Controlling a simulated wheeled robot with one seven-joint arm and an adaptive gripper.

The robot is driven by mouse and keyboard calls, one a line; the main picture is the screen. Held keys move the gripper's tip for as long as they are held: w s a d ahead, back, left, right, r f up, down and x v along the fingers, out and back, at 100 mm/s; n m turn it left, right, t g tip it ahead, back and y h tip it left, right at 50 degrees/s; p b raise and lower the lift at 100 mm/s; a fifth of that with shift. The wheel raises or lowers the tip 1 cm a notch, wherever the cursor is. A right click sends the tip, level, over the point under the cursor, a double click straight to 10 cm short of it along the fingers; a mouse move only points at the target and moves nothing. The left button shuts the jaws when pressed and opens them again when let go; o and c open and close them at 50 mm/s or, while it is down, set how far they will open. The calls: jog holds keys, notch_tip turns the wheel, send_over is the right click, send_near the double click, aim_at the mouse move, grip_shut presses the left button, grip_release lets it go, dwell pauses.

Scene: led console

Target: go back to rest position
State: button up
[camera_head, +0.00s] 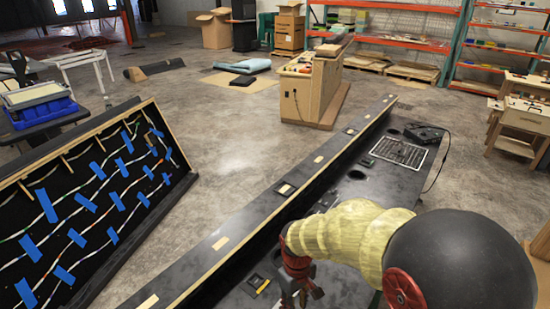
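My gripper (303,296) is at the bottom centre of the head view, low over the dark console top (345,203). My arm reaches in from the bottom right and covers much of the console's near part. The fingers are small, dark and partly cut off by the lower edge, so their opening is unclear. I see no object clearly held. On the left, a black panel (69,177) in a wooden frame leans tilted, with LED strips held by blue tape.
A long dark ledge (262,207) runs diagonally beside the console top. A black device (425,133) with a cable and a metal grille (398,151) are at its far end. A wooden cabinet (311,90) stands beyond. Concrete floor (221,124) between panel and ledge is clear.

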jog(key=s+d+r+m+t, duration=0.2)
jog(key=s+d+r, duration=0.2)
jog(key=r, duration=0.4)
jog(key=s+d+r+m+t, duration=0.2)
jog(key=s+d+r, duration=0.2)
jog(key=r, duration=0.4)
jog(key=s+d+r+m+t, duration=0.2)
jog(key=s+d+r, duration=0.3)
jog(key=r, duration=0.3)
jog(key=shift+s+r+m+t, duration=0.3)
jog(key=shift+s+r+m, duration=0.05)
jog(key=shift+s+m, duration=0.15)
